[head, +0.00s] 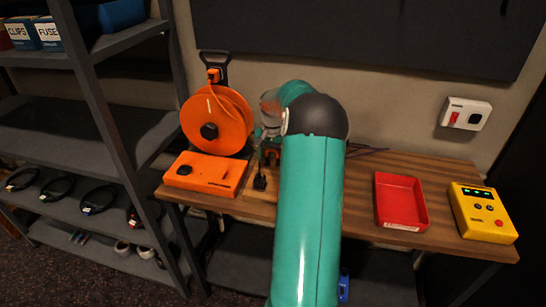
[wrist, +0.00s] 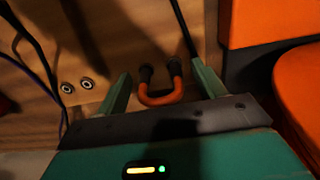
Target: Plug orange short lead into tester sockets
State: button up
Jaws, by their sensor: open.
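The orange short lead (wrist: 162,99) is a small U-shaped loop with two black ends, over a wooden surface in the wrist view. My gripper (wrist: 160,72) is open, with one green finger on each side of the lead. I cannot tell whether either finger touches it. Two round metal-ringed sockets (wrist: 77,86) sit in the wood to the left of my left finger. I cannot tell whether they belong to the tester. In the head view my arm hides most of the gripper and lead. A yellow device with a green-lit display (head: 483,212) lies at the bench's right end.
An orange cable reel (head: 217,122) stands behind an orange box (head: 206,174) at the bench's left. A red tray (head: 401,200) lies right of my arm. Dark cables (wrist: 35,45) hang near the sockets, and another runs by my right finger. Shelving (head: 95,90) stands left.

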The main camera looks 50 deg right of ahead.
dwell(0.3)
jog(key=c, duration=1.3)
jog(key=shift+r, duration=3.05)
